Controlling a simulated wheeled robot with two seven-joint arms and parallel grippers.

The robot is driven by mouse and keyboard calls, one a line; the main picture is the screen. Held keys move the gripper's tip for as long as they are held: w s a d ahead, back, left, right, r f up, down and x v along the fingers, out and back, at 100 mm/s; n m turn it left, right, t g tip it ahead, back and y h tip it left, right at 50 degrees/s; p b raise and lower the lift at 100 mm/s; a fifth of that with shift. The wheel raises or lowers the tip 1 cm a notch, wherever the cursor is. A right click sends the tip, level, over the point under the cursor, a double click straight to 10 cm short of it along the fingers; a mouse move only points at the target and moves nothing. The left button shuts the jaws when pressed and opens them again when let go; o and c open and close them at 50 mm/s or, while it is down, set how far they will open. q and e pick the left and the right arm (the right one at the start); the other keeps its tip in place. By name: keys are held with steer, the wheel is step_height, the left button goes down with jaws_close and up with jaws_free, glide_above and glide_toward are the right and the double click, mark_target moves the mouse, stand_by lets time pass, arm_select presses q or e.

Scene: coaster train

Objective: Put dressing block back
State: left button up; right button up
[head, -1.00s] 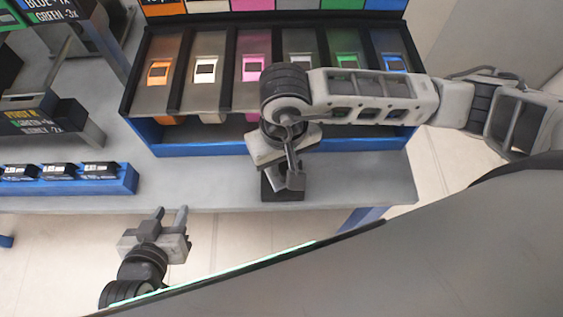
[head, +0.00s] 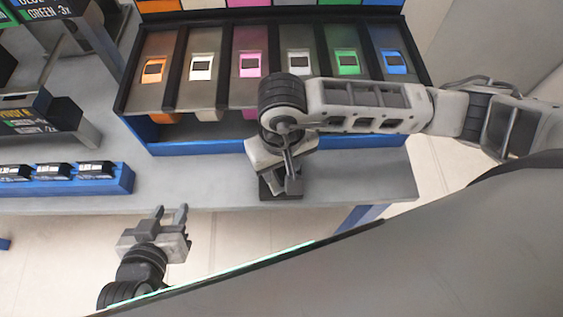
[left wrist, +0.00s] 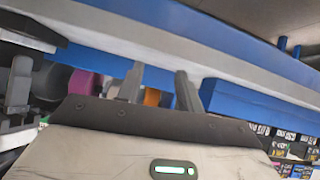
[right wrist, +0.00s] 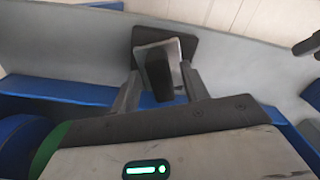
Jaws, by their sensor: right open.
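The dressing block (head: 268,190) is dark and sits on the grey tabletop near its front edge, partly hidden by my right gripper in the head view. In the right wrist view the dressing block (right wrist: 205,47) shows a dark base, a shiny metal plate and a dark upright knob. My right gripper (right wrist: 160,84) is open, pointing down, with one finger on each side of the knob; whether they touch it I cannot tell. My left gripper (head: 170,209) is open and empty in front of the table edge; its fingers also show in the left wrist view (left wrist: 158,84).
A blue-fronted dispenser (head: 190,149) with several coloured slots stands behind my right gripper. A blue tray (head: 122,180) of small black boxes lies at the left. Dark labelled stands (head: 45,125) are further left. The tabletop between tray and block is clear.

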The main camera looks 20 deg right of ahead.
mark_target(282, 168)
arm_select(q)
steer(key=r+p, duration=0.1)
steer(key=p, duration=0.1)
steer(key=a+r+p, duration=0.1)
steer(key=p, duration=0.2)
steer(key=shift+s, duration=0.15)
arm_select(e)
step_height(282, 168, up, 12)
steer(key=shift+r, duration=0.1)
